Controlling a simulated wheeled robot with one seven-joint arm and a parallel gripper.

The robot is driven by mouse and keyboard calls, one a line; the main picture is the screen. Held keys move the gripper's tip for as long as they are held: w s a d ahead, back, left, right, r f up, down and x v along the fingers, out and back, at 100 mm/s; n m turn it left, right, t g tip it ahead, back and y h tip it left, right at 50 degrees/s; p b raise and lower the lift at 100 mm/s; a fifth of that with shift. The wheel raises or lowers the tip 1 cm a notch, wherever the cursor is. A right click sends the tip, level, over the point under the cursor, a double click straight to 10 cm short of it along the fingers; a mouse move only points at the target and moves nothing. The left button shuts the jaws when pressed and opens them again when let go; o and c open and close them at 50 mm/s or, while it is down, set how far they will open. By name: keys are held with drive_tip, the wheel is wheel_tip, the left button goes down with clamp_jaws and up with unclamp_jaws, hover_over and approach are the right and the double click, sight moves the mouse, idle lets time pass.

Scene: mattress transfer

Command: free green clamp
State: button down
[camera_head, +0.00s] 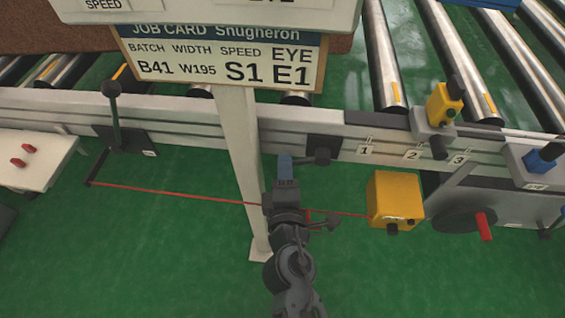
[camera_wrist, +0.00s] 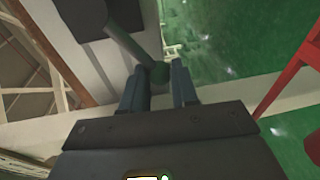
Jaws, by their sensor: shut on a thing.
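The green clamp (camera_wrist: 122,42) shows in the wrist view as a dark green lever with a round knob, rising from a dark block. In the head view the clamp (camera_head: 319,158) looks nearly black, on a dark plate on the conveyor's side rail. My gripper (camera_head: 286,160) is at the left end of this lever in the head view. In the wrist view my gripper (camera_wrist: 159,72) has its two fingers on either side of the knob, shut on it. The exact finger contact is partly hidden in the head view.
A second dark lever (camera_head: 113,105) stands upright on the rail at left. A thin red cord (camera_head: 170,193) runs to a yellow box (camera_head: 395,198). A pale post (camera_head: 240,150) carries the job card (camera_head: 215,60).

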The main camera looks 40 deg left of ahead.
drive_tip(key=shift+w+d+f+n, duration=0.15)
drive_tip(key=shift+d+f+n, duration=0.15)
drive_tip(key=shift+f+n, duration=0.25)
drive_tip(key=c, duration=0.8)
unclamp_jaws()
drive_tip(key=shift+c, duration=0.2)
drive_tip(key=p+v, duration=0.1)
drive_tip(key=v, duration=0.6)
drive_tip(key=shift+s+d+r, duration=0.2)
drive_tip(key=shift+s, duration=0.1)
